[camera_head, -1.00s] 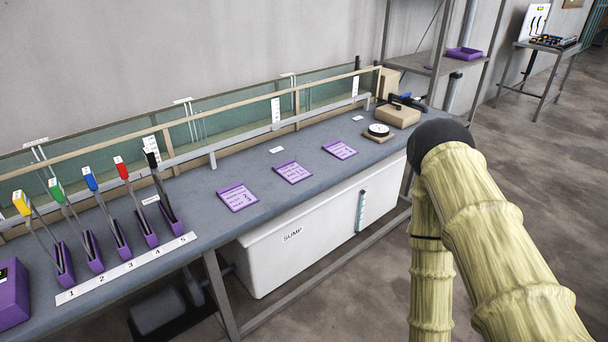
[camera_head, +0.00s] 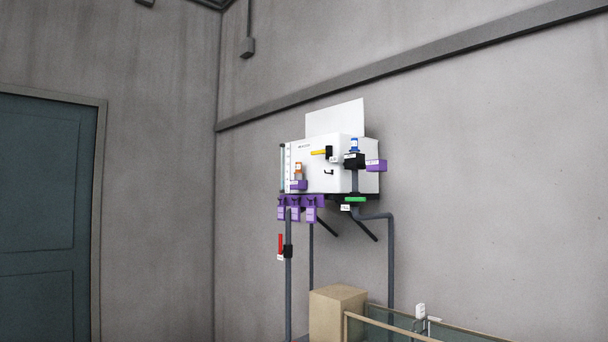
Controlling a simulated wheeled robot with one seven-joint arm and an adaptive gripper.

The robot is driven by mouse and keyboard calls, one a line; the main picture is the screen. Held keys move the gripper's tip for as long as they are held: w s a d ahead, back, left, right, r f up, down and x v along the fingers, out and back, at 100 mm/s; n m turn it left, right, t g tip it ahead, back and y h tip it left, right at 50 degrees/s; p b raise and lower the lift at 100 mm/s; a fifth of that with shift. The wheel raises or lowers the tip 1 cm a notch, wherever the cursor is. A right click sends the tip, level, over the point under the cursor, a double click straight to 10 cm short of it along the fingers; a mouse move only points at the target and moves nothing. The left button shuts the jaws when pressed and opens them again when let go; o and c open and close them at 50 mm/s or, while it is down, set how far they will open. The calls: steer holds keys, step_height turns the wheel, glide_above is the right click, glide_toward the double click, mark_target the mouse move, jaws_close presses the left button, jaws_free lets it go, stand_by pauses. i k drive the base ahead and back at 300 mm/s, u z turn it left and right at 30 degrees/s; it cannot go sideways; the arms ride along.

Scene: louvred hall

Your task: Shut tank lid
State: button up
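The white tank (camera_head: 310,160) is mounted high on the wall, a little right of the middle of the head view. Its lid (camera_head: 335,118) looks like a flat white panel standing up along the tank's back edge, so the tank is open. A small dark handle or hook (camera_head: 328,172) is on the front. My gripper and arm are not in view.
A yellow-handled valve (camera_head: 319,152), a blue-topped fitting (camera_head: 354,145) and purple holders (camera_head: 376,166) stick out around the tank. Pipes (camera_head: 391,265) run below. A cardboard-coloured box (camera_head: 337,312) and a glass-sided trough (camera_head: 470,330) stand beneath. A teal door (camera_head: 45,215) is at left.

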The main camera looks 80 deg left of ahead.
mark_target(348, 118)
steer(key=u, duration=3.3)
steer(key=i, duration=1.05)
steer(key=u, duration=0.4)
steer(key=i, duration=0.9)
steer(key=z, duration=0.5)
